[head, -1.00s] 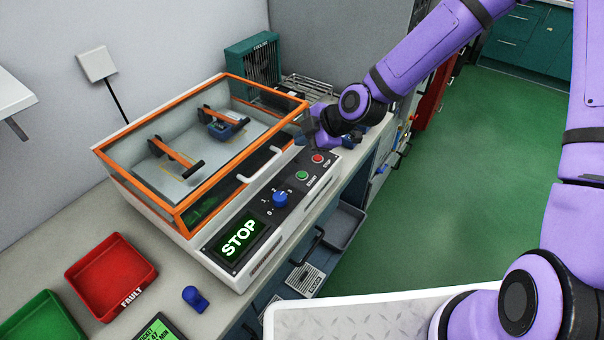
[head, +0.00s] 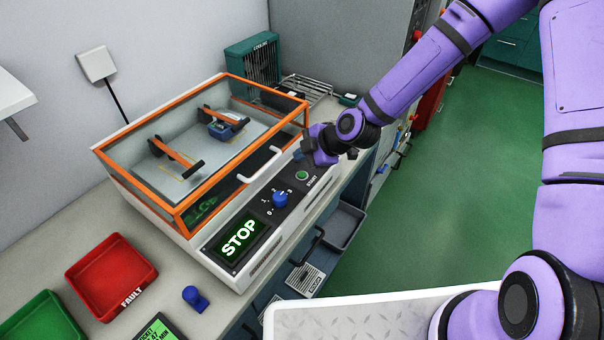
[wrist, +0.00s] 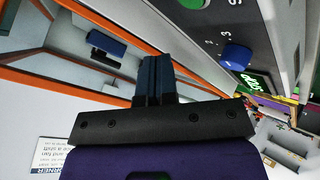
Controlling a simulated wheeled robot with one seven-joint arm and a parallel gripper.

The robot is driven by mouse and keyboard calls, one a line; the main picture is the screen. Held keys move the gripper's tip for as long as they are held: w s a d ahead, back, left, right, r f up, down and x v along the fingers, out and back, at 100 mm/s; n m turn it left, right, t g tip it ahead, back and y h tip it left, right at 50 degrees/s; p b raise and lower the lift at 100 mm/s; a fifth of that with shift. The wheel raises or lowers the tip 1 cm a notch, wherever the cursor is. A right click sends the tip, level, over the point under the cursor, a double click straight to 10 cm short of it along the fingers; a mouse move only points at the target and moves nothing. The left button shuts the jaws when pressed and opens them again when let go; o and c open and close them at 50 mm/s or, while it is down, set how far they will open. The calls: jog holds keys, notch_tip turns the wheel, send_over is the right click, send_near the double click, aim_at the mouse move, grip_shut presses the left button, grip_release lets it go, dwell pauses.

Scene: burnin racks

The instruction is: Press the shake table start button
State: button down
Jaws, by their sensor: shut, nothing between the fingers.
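The shake table (head: 180,222) stands on the bench with its orange-framed clear lid down and a blue device clamped inside. Its front panel has a STOP display (head: 239,238), a blue knob (head: 281,199) and the green START button (head: 302,175). My gripper (head: 299,155) is shut and empty, just beyond the START button on the lid side, apparently above the panel. It hides the red STOP button. In the wrist view my shut fingers (wrist: 154,70) show below the green button (wrist: 193,4), which is partly cut off by the top edge. The knob (wrist: 236,56) is to its right.
The lid handle (head: 260,164) stands up close to my gripper. A red FAULT tray (head: 112,277), a green tray (head: 42,325) and a small blue object (head: 195,298) lie at the near left. A teal cooling unit (head: 252,62) stands behind. The green floor at right is clear.

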aim_at(302, 175)
jog(key=shift+f, duration=1.65)
jog(key=shift+f, duration=0.2)
dwell(0.7)
jog(key=shift+f, duration=0.25)
jog(key=shift+f, duration=0.4)
dwell(0.7)
jog(key=shift+r, duration=0.85)
jog(key=shift+r, duration=0.1)
jog(key=shift+r, duration=2.4)
